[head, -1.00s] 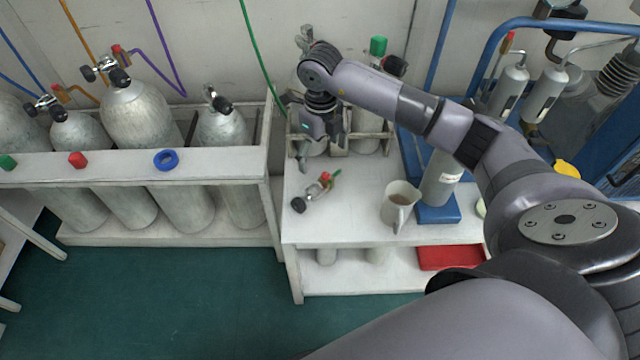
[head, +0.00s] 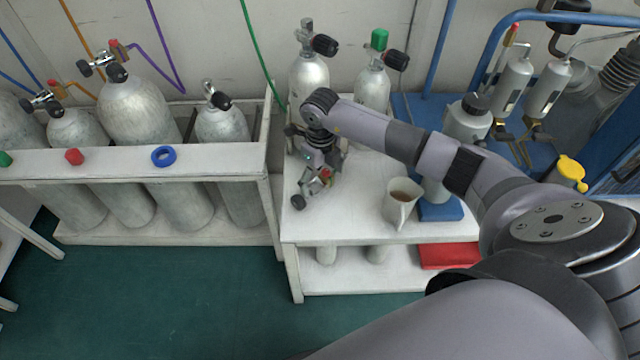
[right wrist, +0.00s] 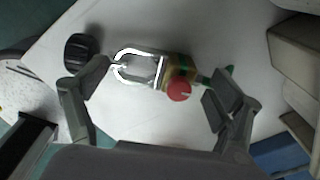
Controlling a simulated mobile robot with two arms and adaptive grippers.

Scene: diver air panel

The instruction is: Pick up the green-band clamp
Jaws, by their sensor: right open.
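The green-band clamp (head: 312,187) lies on the white bench top. It has a metal yoke, a black knob, a brass-coloured body and a red knob. In the right wrist view the clamp (right wrist: 143,68) shows its green band at the right end. My right gripper (head: 322,164) is over the clamp and partly hides it in the head view. In the right wrist view the open fingers of this gripper (right wrist: 160,88) stand on either side of the clamp body, with nothing held. The black knob is beyond the left finger. My left gripper is not in view.
A beige jug (head: 400,205) stands right of the clamp, near a blue-based cylinder (head: 438,207). Two cylinders (head: 309,75) stand behind my gripper. A rack (head: 215,162) of tanks is to the left. Bench top in front of the clamp is clear.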

